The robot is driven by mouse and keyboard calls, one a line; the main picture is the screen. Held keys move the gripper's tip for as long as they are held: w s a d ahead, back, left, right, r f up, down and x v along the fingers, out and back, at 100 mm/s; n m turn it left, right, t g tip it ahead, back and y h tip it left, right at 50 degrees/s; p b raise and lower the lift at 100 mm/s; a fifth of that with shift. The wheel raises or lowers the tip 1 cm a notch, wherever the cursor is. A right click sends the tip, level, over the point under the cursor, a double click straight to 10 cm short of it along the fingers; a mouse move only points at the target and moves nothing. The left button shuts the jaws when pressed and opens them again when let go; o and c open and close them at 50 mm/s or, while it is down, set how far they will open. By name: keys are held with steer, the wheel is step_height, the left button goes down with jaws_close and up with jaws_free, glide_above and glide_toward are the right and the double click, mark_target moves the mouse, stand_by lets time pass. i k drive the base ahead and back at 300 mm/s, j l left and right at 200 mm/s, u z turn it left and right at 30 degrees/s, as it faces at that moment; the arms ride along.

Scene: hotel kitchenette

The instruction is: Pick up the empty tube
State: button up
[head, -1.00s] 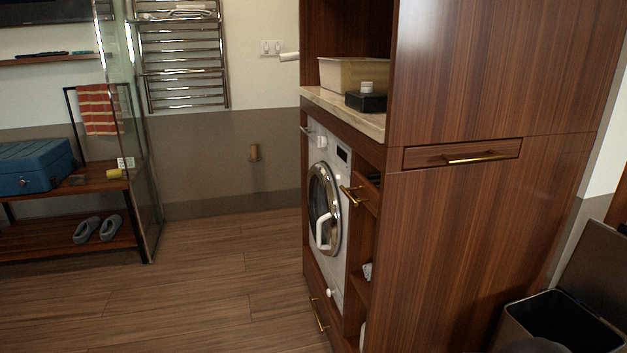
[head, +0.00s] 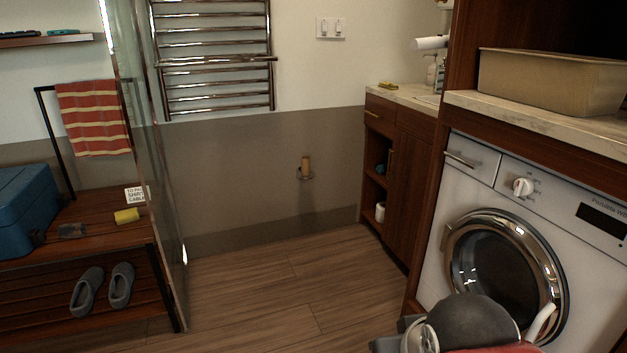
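A small brown tube (head: 306,166) stands upright on a small holder at the grey lower wall, in the middle of the head view. It looks like a bare cardboard roll, but it is too small to see inside. Nothing touches it apart from the holder. Part of my arm shows at the bottom right, in front of the washing machine. My gripper's fingers do not show, so I cannot see whether they are open or shut. The tube is well away from the visible part of my arm.
The wooden floor (head: 265,285) before the tube is clear. A washing machine (head: 455,205) and counter stand at right, with a wooden cabinet (head: 405,195) behind. A glass panel (head: 155,170) and a bench (head: 90,255) with slippers, a blue case and a yellow item stand left.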

mark_target(305, 166)
steer(key=i+j, duration=0.15)
steer(key=i, duration=0.15)
steer(key=i+j, duration=0.1)
steer(key=i, duration=0.2)
steer(key=i+j+z, duration=0.35)
steer(key=i+j, duration=0.45)
steer(key=i, duration=0.55)
steer(key=i+j+z, duration=0.35)
steer(key=i+j, duration=0.75)
steer(key=i, duration=0.1)
